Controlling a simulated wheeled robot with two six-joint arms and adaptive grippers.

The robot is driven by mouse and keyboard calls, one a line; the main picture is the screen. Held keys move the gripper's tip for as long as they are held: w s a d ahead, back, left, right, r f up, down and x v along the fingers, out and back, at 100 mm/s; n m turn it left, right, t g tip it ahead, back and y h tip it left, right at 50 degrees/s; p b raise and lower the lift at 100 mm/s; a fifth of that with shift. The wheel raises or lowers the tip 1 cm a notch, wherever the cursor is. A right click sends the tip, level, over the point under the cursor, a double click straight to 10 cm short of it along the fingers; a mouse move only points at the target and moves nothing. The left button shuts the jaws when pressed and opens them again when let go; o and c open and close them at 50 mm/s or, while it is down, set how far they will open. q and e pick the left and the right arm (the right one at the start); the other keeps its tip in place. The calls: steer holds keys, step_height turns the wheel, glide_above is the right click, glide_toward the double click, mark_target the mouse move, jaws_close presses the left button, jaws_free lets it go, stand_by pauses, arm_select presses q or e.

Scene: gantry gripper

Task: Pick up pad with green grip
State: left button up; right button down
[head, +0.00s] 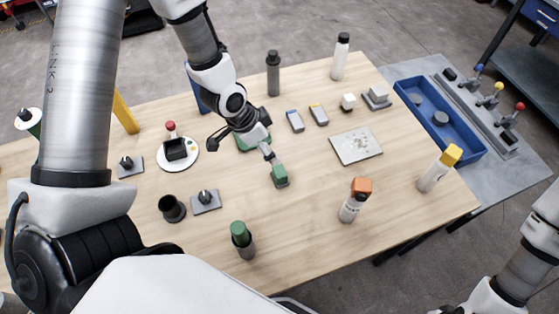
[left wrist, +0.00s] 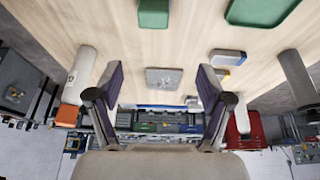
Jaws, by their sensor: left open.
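A small block-like pad with a green top (head: 280,176) sits on the wooden table, just to the right of and nearer than my left gripper (head: 240,147). A green block that appears to be it shows at the top of the left wrist view (left wrist: 153,13). My left gripper is open and empty above the table, with its two fingers well apart in the left wrist view (left wrist: 160,78). A flat green tray-like item (head: 246,146) lies partly hidden behind the gripper; it also shows in the left wrist view (left wrist: 262,10).
Blue-topped (head: 295,121) and yellow-marked (head: 319,114) pads lie behind, beside a speckled grey plate (head: 357,147). An orange-capped bottle (head: 350,208) stands to the right. A green-topped container (head: 243,241) stands near the front edge. A blue bin (head: 470,150) is far right.

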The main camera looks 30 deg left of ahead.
arm_select(q)
steer(key=b, duration=0.5)
glide_above(279, 172)
steer(key=s+a, duration=0.2)
step_height(279, 172, down, 5)
steer(key=p+x, duration=0.2)
steer(key=x, duration=0.5)
steer(key=shift+w+d+f+p, duration=0.1)
steer(key=shift+d+f+p, duration=0.1)
steer(key=shift+p, duration=0.2)
steer(key=shift+w+f, duration=0.2)
steer(key=shift+f, duration=0.2)
steer(key=shift+s+r, duration=0.1)
steer(key=shift+s, duration=0.05)
steer(key=c, duration=1.2)
arm_select(e)
steer(key=f, duration=0.3)
steer(key=shift+s+d+f, duration=0.1)
steer(key=shift+s+f, duration=0.15)
